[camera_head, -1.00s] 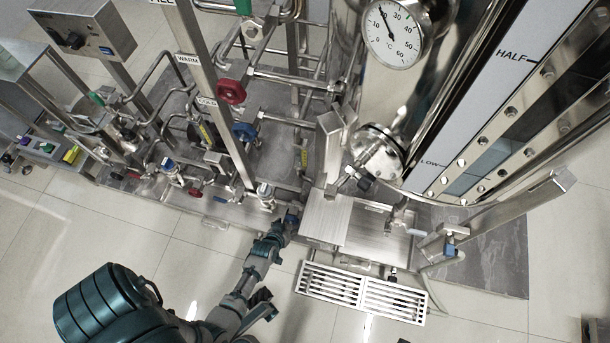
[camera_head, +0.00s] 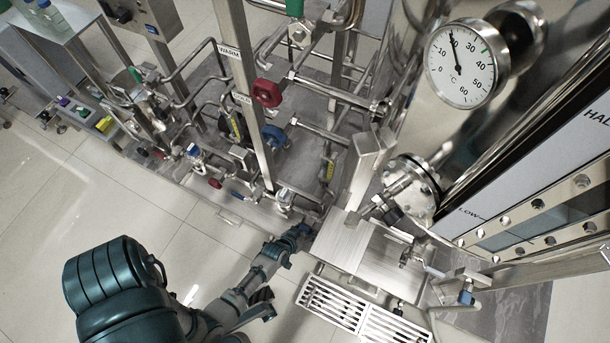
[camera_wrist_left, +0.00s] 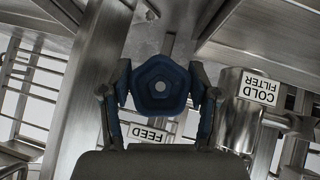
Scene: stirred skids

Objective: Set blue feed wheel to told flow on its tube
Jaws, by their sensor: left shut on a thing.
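The blue feed wheel (camera_wrist_left: 160,84), a five-sided knob, sits between the two fingers of my left gripper (camera_wrist_left: 161,95) in the left wrist view. The fingers are closed on its left and right sides. A FEED label (camera_wrist_left: 148,134) shows just below it, upside down. In the head view my left gripper (camera_head: 298,233) is low at the skid's front edge, and the wheel there is mostly hidden by it. A narrow upright tube with yellow marking (camera_head: 329,168) stands behind the gripper; its reading is too small to tell. My right gripper is not in view.
A larger blue wheel (camera_head: 274,136) and a red wheel (camera_head: 267,92) are on pipes farther back. A COLD FILTER housing (camera_wrist_left: 240,110) stands right of the gripper. A steel tank with a dial gauge (camera_head: 462,64) rises at right. A white floor grate (camera_head: 336,305) lies in front.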

